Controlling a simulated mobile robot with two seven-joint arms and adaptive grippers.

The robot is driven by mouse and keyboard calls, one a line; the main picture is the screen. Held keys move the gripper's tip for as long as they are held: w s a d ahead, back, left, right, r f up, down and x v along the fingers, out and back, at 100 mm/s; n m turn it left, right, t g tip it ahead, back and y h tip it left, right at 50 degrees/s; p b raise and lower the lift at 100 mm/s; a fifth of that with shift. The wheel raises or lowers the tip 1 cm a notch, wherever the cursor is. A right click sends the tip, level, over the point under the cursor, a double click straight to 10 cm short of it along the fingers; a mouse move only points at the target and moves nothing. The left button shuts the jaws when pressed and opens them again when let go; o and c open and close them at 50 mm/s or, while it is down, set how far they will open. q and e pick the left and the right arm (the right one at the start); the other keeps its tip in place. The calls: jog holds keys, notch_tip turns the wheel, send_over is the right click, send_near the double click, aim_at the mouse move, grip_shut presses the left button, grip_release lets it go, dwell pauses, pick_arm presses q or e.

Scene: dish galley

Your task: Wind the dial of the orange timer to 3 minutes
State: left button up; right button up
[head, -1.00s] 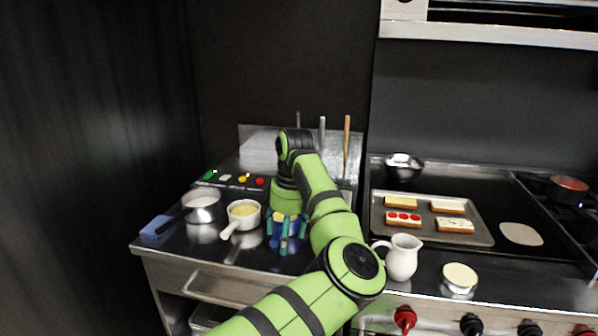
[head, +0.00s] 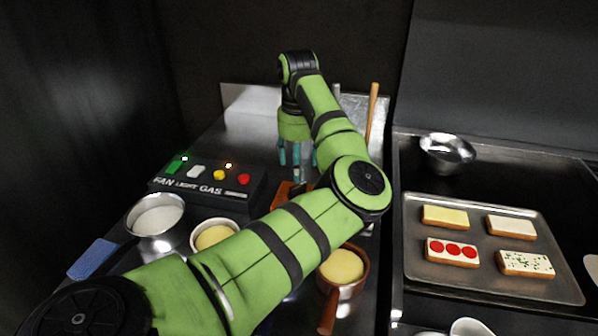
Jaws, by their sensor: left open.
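An orange-brown object (head: 283,194), which may be the orange timer, lies on the left counter. My left arm covers much of it, and I cannot make out its dial or any markings. My left gripper (head: 297,168) points down with its teal fingers apart and nothing visible between them. It appears just behind and above the orange-brown object; I cannot tell the exact gap. My right gripper is not in view.
A control box (head: 205,190) labelled FAN, LIGHT, GAS stands left of the gripper. A tray of toasts (head: 490,281) is right.

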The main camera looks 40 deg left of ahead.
aim_at(298, 185)
pick_arm(q)
jog(key=shift+s+d+f, duration=0.15)
jog(key=shift+s+f, duration=0.05)
jog(key=shift+f, duration=0.2)
jog(key=f+p, duration=0.1)
jog(key=f, duration=0.1)
jog(key=f+p, duration=0.1)
jog(key=f, duration=0.1)
jog(key=shift+s+d+f, duration=0.1)
jog(key=shift+s+f, duration=0.1)
jog(key=shift+f, duration=0.65)
jog(key=shift+w, duration=0.1)
jog(key=c, duration=1.2)
jog(key=shift+o, duration=0.2)
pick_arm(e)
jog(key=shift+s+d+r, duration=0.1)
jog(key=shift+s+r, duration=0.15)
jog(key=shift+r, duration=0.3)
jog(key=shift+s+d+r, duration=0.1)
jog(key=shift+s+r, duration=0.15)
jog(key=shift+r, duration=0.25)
